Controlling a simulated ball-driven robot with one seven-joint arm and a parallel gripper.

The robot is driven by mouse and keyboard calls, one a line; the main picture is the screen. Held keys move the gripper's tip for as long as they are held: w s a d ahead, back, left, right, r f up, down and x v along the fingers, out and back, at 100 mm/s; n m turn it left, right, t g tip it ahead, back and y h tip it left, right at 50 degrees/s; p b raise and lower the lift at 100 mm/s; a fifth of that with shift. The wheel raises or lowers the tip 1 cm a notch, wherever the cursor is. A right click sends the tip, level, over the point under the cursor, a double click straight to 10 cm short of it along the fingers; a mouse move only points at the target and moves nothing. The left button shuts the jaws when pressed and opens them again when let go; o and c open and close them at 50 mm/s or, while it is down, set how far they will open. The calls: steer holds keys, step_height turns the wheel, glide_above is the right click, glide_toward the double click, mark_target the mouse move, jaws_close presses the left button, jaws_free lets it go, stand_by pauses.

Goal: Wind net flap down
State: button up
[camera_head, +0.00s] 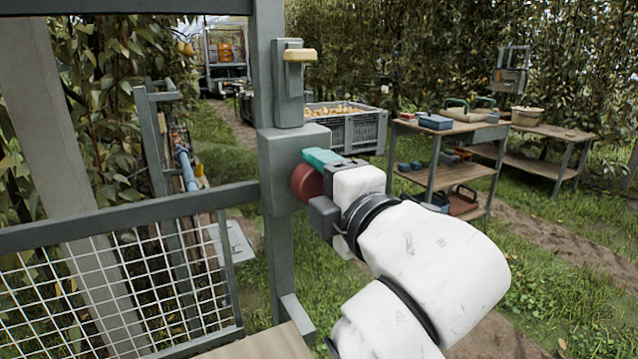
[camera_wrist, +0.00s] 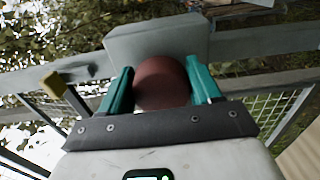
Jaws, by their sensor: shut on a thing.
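A dark red round knob (camera_head: 303,183) sits on a grey box (camera_head: 284,150) fixed to a grey metal post. My gripper (camera_head: 316,182) reaches in from the right and is shut on the knob. In the wrist view the red knob (camera_wrist: 161,82) lies between the two teal fingers of my gripper (camera_wrist: 162,88), with the grey box (camera_wrist: 155,38) behind it. A yellow-topped grey bracket (camera_head: 299,55) stands on the post above the box. I cannot clearly pick out the net flap; a white wire mesh panel (camera_head: 95,290) fills the frame at lower left.
Grey rails (camera_head: 120,212) run left from the post. A wooden board (camera_head: 265,345) lies at the bottom. Behind stand a grey crate of fruit (camera_head: 350,130) and a workbench (camera_head: 445,165) with tools. Grass and a dirt path lie to the right.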

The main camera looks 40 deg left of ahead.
steer(key=shift+f, duration=0.25)
steer(key=o, duration=0.8)
steer(key=shift+c, duration=0.2)
steer(key=shift+o, duration=1)
steer(key=shift+r, duration=0.15)
steer(key=v, duration=1)
steer(key=shift+s+d, duration=0.15)
steer(key=shift+d, duration=0.15)
